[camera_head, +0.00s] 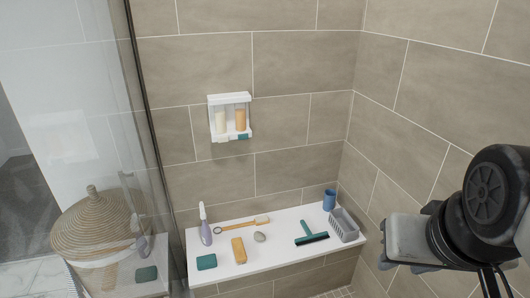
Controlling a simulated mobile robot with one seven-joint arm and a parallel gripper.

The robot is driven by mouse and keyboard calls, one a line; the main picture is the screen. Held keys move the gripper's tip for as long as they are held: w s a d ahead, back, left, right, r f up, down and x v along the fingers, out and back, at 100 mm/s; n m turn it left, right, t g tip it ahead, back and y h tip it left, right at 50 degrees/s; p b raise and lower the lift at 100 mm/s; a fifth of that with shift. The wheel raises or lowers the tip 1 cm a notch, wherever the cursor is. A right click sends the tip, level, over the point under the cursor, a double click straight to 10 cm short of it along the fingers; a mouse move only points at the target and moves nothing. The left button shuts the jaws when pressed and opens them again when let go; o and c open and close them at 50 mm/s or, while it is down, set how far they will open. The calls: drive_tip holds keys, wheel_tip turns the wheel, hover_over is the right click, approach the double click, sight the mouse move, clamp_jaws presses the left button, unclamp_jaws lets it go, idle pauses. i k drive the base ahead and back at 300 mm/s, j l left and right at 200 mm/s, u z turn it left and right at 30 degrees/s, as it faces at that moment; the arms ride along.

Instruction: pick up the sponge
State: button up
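A yellow-orange block (239,250), which looks like a sponge, lies near the front edge of a white bench (282,254) in the head view. A flat teal block (206,262) lies to its left and could also be a sponge; I cannot tell its material. My gripper (391,258) is at the right, in front of the right wall and apart from both blocks. Its fingertips are too small and dark to show whether it is open or shut. I see nothing clearly held in it.
The bench also holds a spray bottle (205,226), a wooden brush (246,224), a grey stone (260,237), a teal squeegee (311,236), a blue cup (329,199) and a grey basket (344,225). A wall shelf (229,117) holds bottles. A glass panel (150,130) stands left.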

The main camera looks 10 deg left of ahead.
sight(204, 263)
drive_tip(key=i+l+u, duration=0.1)
drive_tip(key=i+u, duration=0.15)
drive_tip(key=u, duration=0.2)
drive_tip(key=i+l+u, duration=0.15)
drive_tip(key=u, duration=0.35)
drive_tip(key=i+l+u, duration=0.2)
drive_tip(key=u, duration=0.25)
drive_tip(key=i+l+u, duration=0.25)
drive_tip(key=l+u, duration=0.2)
drive_tip(key=i+l+u, duration=0.25)
drive_tip(key=l, duration=0.2)
drive_tip(key=k, duration=0.1)
